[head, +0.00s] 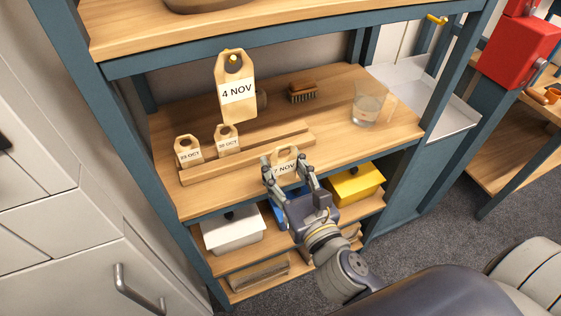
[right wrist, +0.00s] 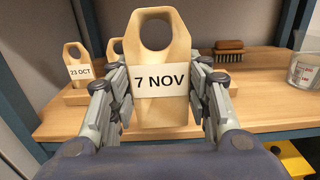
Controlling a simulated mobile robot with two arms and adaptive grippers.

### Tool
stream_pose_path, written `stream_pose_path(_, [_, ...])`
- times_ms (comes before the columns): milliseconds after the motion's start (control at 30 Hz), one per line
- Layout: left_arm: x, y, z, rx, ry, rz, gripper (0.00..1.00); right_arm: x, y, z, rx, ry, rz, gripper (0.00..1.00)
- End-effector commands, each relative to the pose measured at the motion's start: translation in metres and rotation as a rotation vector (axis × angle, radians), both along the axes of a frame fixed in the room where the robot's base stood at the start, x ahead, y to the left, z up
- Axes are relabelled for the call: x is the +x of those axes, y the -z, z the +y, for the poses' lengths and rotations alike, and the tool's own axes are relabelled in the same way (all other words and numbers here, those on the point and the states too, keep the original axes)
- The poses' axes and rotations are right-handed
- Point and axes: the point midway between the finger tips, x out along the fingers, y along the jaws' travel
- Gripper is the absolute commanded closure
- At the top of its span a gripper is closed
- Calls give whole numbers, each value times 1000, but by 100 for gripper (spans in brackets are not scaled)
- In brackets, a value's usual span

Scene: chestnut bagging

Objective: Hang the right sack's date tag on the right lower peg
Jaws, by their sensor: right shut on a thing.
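My right gripper (head: 286,171) is shut on a wooden date tag reading 7 NOV (head: 285,160), held upright in front of the middle shelf. In the right wrist view the tag (right wrist: 160,112) stands between the two fingers (right wrist: 158,88), with its large hole at the top clear of them. A tag reading 4 NOV (head: 237,108) hangs from a yellow-tipped peg (head: 233,57) near the upper shelf. Another yellow peg (head: 437,19) sticks out at the upper right. I cannot tell which peg is the right lower one. No sack is recognisable. My left gripper is not in view.
Two smaller tags, 23 OCT (head: 186,153) and another OCT one (head: 227,138), stand in a wooden rack (head: 205,173). A brush (head: 303,92) and a glass beaker (head: 367,104) are on the shelf (head: 400,125). White (head: 232,234) and yellow (head: 352,185) boxes stand below.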

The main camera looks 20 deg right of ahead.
Motion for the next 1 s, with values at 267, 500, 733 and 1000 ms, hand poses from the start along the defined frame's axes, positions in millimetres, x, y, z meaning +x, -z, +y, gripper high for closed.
stream_pose_path(267, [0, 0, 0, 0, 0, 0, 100, 0, 0, 0, 0, 0, 0, 69])
stream_pose_path(500, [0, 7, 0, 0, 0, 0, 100, -14, 3, 0, 0, -1, 1, 69])
stream_pose_path(733, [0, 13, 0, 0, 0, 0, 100, -32, 1, -1, 1, 0, 1, 69])
stream_pose_path(1000, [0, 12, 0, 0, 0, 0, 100, -54, 1, -2, 2, 1, 2, 69])
